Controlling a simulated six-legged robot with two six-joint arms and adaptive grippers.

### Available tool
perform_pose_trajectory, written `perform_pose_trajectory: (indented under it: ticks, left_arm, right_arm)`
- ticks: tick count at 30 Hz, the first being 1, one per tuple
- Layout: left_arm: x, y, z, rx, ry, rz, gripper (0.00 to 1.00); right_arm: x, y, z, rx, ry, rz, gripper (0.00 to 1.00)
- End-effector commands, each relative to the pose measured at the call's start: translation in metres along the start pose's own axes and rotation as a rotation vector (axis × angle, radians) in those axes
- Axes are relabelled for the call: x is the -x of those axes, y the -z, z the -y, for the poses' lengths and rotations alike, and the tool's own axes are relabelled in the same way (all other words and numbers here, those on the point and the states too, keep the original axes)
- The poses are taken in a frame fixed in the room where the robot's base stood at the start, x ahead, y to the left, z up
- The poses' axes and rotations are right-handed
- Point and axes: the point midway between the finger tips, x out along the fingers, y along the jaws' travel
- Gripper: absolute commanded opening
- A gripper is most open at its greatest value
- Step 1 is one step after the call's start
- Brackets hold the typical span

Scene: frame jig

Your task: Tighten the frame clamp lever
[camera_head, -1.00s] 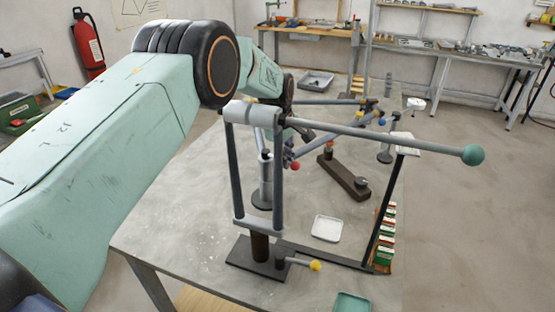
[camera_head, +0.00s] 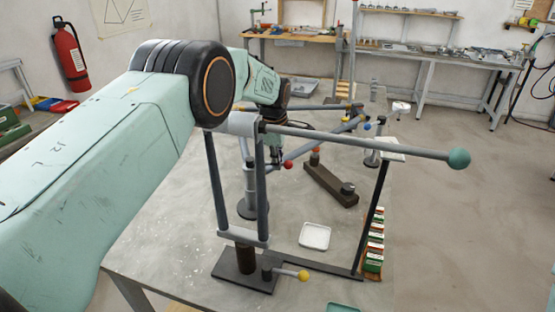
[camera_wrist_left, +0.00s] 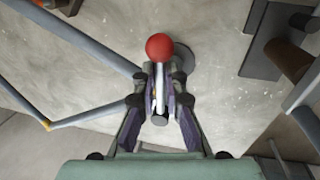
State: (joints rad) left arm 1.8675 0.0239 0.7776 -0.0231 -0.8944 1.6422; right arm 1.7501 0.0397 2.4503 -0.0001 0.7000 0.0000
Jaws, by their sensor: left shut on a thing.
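A lever with a red ball knob (camera_head: 288,164) stands near the middle of the table, partly behind a grey tube frame (camera_head: 262,190). In the left wrist view, the red knob (camera_wrist_left: 159,46) sits just beyond my fingertips. My left gripper (camera_wrist_left: 159,90) is shut on the lever's pale metal shaft below the knob. In the head view, my left gripper (camera_head: 275,152) is small and partly hidden by the frame's upright. Which clamp the lever belongs to is hard to see. My right gripper is out of view.
A yellow-knobbed handle (camera_head: 303,275) is at the frame's base. A long bar with a teal ball (camera_head: 459,159) reaches right. A white tray (camera_head: 315,236), a dark block (camera_head: 330,185) and several green-and-white boxes (camera_head: 374,240) are on the table (camera_head: 190,235).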

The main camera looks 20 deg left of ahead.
Motion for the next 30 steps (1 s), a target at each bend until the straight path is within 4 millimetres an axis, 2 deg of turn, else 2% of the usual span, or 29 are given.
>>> perform_pose_trajectory:
  ticks: [6,7,15,25,30]
  left_arm:
    - [0.002,0.001,-0.001,0.003,-0.002,-0.001,0.0]
    - [0.002,0.001,-0.001,0.003,-0.003,-0.001,0.11]
    - [0.001,0.001,-0.002,0.001,-0.001,-0.001,0.34]
    - [0.004,0.0,-0.002,0.0,0.0,0.0,0.34]
    - [0.024,0.0,-0.002,0.0,-0.002,0.0,0.34]
  right_arm:
    - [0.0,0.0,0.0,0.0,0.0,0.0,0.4]
    - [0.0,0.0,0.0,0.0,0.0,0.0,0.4]
    - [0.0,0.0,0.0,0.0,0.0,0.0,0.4]
    - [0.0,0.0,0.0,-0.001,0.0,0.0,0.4]
    - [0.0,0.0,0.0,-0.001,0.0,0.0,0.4]
